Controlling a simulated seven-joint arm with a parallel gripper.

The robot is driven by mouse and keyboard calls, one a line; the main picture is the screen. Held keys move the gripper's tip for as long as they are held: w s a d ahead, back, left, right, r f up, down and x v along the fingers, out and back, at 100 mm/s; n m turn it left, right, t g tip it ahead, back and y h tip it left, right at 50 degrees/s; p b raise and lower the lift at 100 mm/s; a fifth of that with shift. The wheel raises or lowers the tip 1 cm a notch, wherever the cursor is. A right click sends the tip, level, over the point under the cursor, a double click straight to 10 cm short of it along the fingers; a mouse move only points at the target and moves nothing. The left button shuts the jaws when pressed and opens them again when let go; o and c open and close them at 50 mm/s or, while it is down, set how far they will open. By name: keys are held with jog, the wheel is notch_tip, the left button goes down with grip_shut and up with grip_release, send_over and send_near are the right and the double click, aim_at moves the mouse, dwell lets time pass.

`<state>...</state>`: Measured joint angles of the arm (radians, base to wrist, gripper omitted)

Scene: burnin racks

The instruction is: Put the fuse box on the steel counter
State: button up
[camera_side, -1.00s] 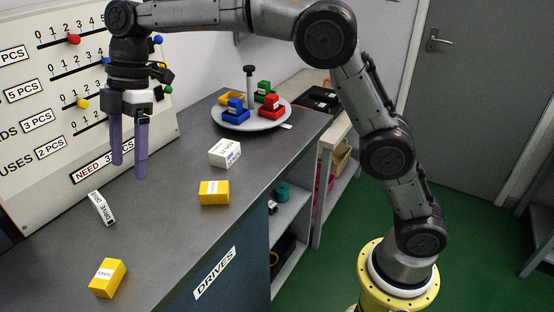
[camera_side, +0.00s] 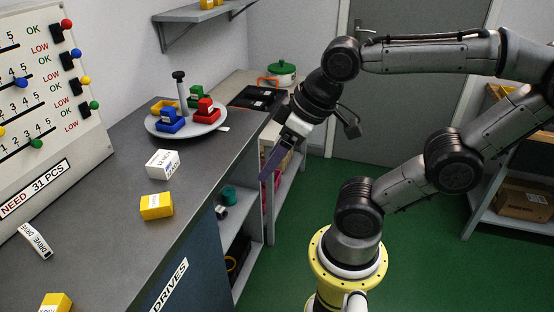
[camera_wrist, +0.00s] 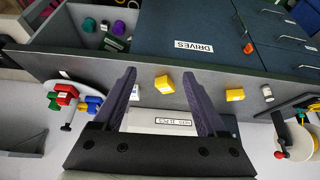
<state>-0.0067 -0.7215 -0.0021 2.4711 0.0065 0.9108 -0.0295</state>
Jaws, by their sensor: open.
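On the dark grey counter (camera_side: 118,222) in the side view lie a white labelled box (camera_side: 162,164), a yellow labelled box (camera_side: 156,206) and another yellow box (camera_side: 56,302) at the bottom edge. Their labels are too small to read, so I cannot tell which is the fuse box. The wrist view shows the yellow boxes (camera_wrist: 164,83) and (camera_wrist: 235,95), with the white box (camera_wrist: 135,92) partly behind a finger. My gripper (camera_side: 268,170) is open and empty, past the counter's right edge, tilted downward. In the wrist view its purple fingers (camera_wrist: 158,74) stand apart.
A round tray (camera_side: 160,128) with coloured bins and a post stands at the counter's back. A lower shelf unit (camera_side: 285,205) and a green-lidded pot (camera_side: 283,72) are beyond.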

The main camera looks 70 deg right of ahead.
jog(key=shift+o, duration=0.2)
jog(key=shift+s+d+f, duration=0.15)
jog(key=shift+s+f, duration=0.2)
jog(key=shift+m, duration=0.3)
